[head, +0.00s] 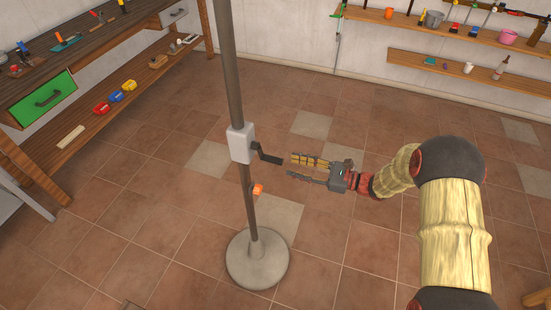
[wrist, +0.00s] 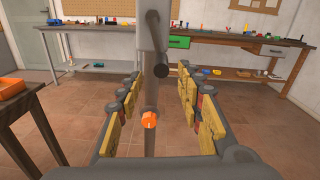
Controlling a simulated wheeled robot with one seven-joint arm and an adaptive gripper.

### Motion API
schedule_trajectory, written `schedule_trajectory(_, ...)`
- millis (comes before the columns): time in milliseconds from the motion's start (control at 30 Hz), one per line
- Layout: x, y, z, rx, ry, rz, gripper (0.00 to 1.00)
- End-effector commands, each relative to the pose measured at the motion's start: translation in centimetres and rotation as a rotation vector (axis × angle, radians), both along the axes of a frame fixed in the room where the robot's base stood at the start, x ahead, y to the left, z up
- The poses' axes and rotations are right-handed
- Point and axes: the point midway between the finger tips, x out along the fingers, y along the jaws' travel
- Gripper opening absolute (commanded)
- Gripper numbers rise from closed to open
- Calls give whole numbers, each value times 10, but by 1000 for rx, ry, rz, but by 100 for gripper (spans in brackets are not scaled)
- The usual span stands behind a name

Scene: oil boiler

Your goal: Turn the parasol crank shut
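The parasol pole (head: 229,75) stands upright in a round grey base (head: 257,262). A light grey crank housing (head: 241,143) sits on the pole, and a dark crank handle (head: 268,155) sticks out from its right side. An orange knob (head: 258,190) is lower on the pole. My gripper (head: 290,168) is open, just right of the crank handle, with its fingers pointing left at it. In the wrist view the handle's dark round end (wrist: 160,70) shows between and slightly above the open fingers, apart from them. The orange knob (wrist: 149,119) shows lower down. The parasol canopy is out of view.
A workbench (head: 75,50) with tools and a green drawer (head: 42,98) stands at the left. Wall shelves (head: 450,70) with pots and tools are at the back right. The tiled floor around the base is clear.

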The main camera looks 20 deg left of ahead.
Motion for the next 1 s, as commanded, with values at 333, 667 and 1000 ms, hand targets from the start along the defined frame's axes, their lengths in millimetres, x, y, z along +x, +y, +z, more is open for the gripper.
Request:
schedule_trajectory(333,6,39,-5,12,12,-9,37)
schedule_trajectory(667,9,75,-4,11,11,-10,37)
schedule_trajectory(1000,9,78,-3,11,11,-11,36)
